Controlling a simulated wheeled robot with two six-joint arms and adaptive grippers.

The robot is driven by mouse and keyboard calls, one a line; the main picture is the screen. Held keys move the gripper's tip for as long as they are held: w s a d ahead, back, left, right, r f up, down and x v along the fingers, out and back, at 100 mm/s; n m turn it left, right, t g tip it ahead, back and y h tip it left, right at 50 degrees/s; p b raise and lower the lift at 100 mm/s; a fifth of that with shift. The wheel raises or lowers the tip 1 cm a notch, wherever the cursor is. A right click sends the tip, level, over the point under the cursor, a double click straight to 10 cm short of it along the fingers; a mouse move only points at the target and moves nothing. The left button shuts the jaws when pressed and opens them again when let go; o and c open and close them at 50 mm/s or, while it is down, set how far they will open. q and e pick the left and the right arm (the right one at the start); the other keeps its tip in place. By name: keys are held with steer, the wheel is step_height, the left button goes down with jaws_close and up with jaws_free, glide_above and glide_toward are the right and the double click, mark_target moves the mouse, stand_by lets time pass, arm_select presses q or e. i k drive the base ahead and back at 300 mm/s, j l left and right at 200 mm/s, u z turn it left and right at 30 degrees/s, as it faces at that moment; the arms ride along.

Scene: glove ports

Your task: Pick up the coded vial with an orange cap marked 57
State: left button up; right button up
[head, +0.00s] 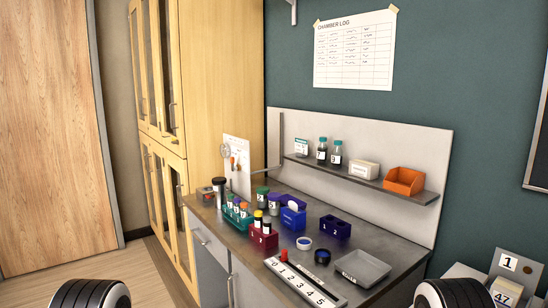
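A vial with an orange cap (244,207) stands upright in a green rack (235,222) near the front left of the grey bench, among other vials. Its label is too small to read, so I cannot tell whether it is marked 57. In front, a dark red rack (263,241) holds vials with yellow and dark caps. Neither of my grippers is in view. Only rounded black parts of my arms show at the bottom left and bottom right.
The bench (330,240) also bears a blue box (293,217), a purple rack (335,228), a numbered strip (304,283) and a grey tray (360,268). A shelf (370,182) above holds bottles and an orange bin (403,181). Cards marked 1 and 47 (503,296) show at right.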

mark_target(244, 206)
steer(key=i+j+z, duration=0.5)
steer(key=j+z, duration=0.35)
steer(key=j, duration=0.15)
steer(key=j+z, duration=0.35)
steer(key=j, duration=0.2)
steer(key=k+j+z, duration=0.15)
steer(key=j+z, duration=0.25)
steer(key=k+j, duration=0.1)
steer(key=j, duration=0.3)
steer(key=k+j, duration=0.1)
steer(key=j, duration=0.3)
steer(key=k+j+z, duration=0.1)
steer(key=j, duration=0.3)
steer(key=k+j, duration=0.15)
steer(key=j, duration=0.25)
steer(key=k+j, duration=0.1)
steer(key=j, duration=0.3)
steer(key=k+j, duration=0.1)
steer(key=j, duration=0.3)
steer(key=k+j+z, duration=0.1)
steer(key=j, duration=0.3)
steer(key=k+j, duration=0.15)
steer(key=j, duration=0.25)
